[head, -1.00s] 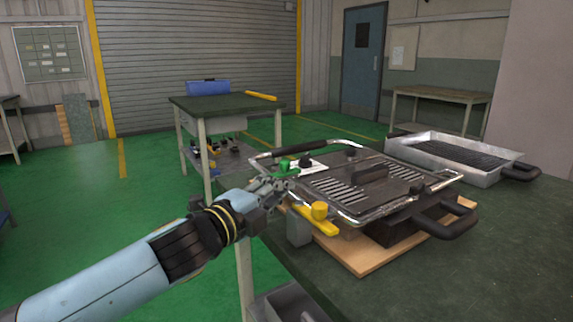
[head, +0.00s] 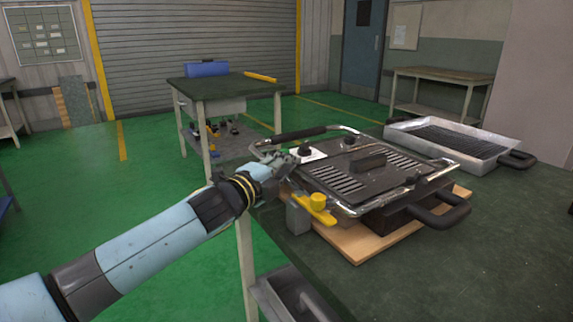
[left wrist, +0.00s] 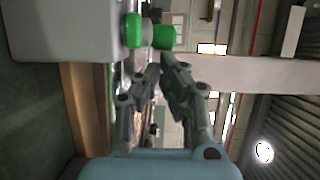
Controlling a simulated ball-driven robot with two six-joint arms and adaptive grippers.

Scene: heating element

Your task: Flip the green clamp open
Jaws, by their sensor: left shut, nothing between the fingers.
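The green clamp shows in the left wrist view as two green knobs (left wrist: 164,37) beside a grey block, just beyond my fingertips. In the head view it is hidden behind my left gripper (head: 284,160). The yellow clamp (head: 318,203) sits on the near side of the grill. My right gripper is not in view.
The grill stands on a wooden board (head: 358,249) on the dark workbench (head: 480,270). A metal tray with a black grate (head: 395,130) lies behind it to the right. The bench's right front is clear. Another table (head: 225,88) stands behind.

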